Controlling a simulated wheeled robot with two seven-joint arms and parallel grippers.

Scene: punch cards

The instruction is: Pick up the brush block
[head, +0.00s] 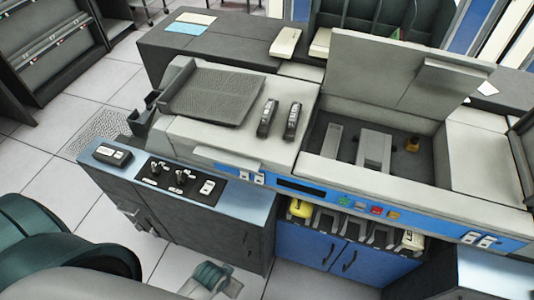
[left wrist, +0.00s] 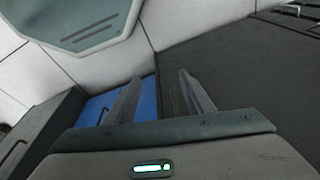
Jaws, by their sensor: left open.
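Two dark oblong blocks with light markings lie side by side on the pale machine top, a left one (head: 268,118) and a right one (head: 292,121). They look most like the brush block, but I cannot tell which one it is. My left gripper (head: 212,280) is low at the bottom of the head view, in front of the cabinets and well below the machine top. In the left wrist view its two fingers (left wrist: 160,78) are apart with nothing between them. No block shows in the left wrist view. My right gripper is not in view.
The machine's lid (head: 400,80) stands raised over an open bay. A small dark box (head: 112,155) and a switch panel (head: 180,180) sit on the left ledge. A yellow item (head: 300,208) and several grey slots lie below the blue front strip. Open floor is at left.

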